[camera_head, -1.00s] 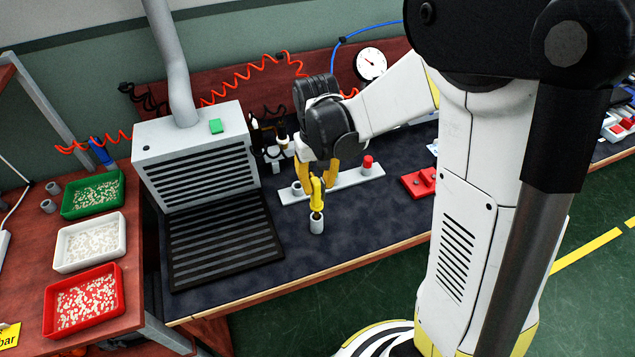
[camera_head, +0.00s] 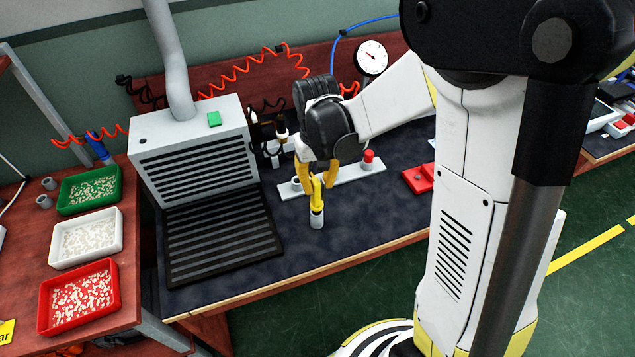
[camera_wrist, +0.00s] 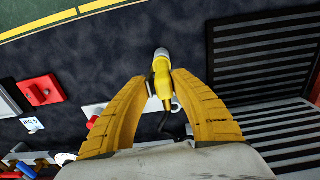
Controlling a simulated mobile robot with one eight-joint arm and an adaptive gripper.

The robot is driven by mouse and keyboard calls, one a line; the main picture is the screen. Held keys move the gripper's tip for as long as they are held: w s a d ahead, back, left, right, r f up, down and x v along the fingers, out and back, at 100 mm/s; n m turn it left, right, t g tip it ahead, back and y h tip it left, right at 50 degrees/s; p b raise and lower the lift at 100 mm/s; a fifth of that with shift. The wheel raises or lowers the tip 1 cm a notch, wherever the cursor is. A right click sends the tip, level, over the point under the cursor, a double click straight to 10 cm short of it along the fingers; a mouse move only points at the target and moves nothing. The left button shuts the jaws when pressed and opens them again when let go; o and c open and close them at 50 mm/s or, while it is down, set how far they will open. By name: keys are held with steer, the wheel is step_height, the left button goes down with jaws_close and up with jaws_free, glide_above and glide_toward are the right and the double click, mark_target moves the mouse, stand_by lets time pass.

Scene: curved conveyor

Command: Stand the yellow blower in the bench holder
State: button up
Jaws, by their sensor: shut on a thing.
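A slatted grey extractor box (camera_head: 195,150) stands left of my gripper. Behind the blower are a pale strip (camera_head: 350,178) and a red knob (camera_head: 368,157). A red block (camera_head: 417,178) lies to the right. Trays of parts, such as a red one (camera_head: 48,322), sit on the left table.

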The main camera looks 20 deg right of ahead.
steer(key=shift+f+b, duration=0.95)
steer(key=shift+f, duration=0.25)
steer(key=o, duration=1)
steer(key=shift+r, duration=0.1)
step_height(320, 180, up, 12)
steer(key=shift+s+a+r+t, duration=0.1)
steer(key=shift+s+r+t, duration=0.45)
steer(key=shift+s+t, duration=1.1)
steer(key=shift+s+d+r+t, duration=0.1)
steer(key=shift+s+r+t, duration=0.6)
steer(key=shift+s, duration=1.9)
steer(key=shift+s+a+r+t, duration=0.1)
steer(key=shift+s+r+t, duration=0.35)
steer(key=shift+s+t, duration=1.25)
